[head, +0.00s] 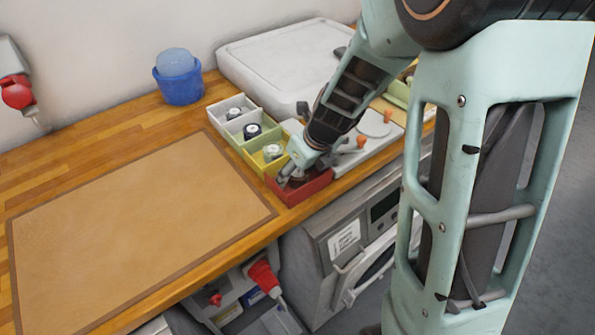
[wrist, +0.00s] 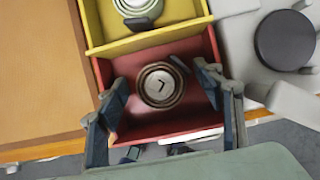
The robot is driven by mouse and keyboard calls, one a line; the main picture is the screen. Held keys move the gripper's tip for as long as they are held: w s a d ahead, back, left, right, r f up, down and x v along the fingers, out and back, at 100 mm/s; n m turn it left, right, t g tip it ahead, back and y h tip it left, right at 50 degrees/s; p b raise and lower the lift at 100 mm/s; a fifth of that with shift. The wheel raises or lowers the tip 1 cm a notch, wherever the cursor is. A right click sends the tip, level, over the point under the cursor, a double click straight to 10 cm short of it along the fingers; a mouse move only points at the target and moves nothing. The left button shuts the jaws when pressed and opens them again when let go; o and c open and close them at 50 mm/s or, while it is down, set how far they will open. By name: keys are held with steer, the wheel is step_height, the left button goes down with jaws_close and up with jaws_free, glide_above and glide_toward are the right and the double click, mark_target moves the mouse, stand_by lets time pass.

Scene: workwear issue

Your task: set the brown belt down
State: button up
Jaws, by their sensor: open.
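A brown mat (head: 130,240) lies bare at left. A blue tub (head: 180,92) stands behind, and a white case (head: 290,62) at the back.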

steer(key=p+v, duration=0.3)
steer(key=v, duration=0.9)
steer(key=shift+r, duration=0.1)
